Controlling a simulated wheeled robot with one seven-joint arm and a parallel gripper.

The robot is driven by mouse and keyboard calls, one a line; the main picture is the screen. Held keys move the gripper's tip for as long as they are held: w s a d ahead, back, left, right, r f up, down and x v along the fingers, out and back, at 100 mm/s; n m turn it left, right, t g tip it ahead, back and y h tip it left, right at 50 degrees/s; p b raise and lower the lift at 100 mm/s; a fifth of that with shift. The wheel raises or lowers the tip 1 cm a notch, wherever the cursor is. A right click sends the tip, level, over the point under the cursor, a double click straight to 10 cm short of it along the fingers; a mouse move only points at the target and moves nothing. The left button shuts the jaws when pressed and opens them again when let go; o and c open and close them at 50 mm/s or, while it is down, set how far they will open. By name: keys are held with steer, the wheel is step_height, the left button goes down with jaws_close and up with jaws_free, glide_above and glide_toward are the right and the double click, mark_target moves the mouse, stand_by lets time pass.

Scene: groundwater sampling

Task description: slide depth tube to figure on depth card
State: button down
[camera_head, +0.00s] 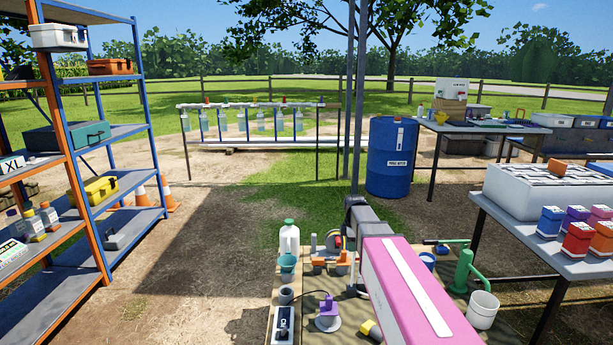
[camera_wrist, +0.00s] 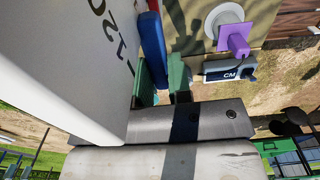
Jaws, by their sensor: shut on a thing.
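A blue slab (camera_wrist: 152,45) with a red end lies against the fingers. A large white surface (camera_wrist: 70,70) with black characters fills the left, very close to the camera; I cannot tell if it is the depth card or the tube. In the head view my pink arm reaches over the work table (camera_head: 258,322), and my gripper is hidden there.
A purple piece on a pale disc (camera_head: 327,318) and a dark device marked CM (camera_head: 284,325) sit on the table's front. A white bottle (camera_head: 289,238), a teal cup (camera_head: 287,264) and orange pieces (camera_head: 319,264) stand behind. A green pump (camera_head: 462,270) and white bucket (camera_head: 483,310) are right.

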steer(key=shift+f, duration=2.55)
steer(key=c, duration=1)
jaws_free()
steer(key=shift+o, duration=0.2)
steer(key=shift+r, duration=0.15)
step_height(320, 180, up, 11)
steer(key=shift+f, duration=0.2)
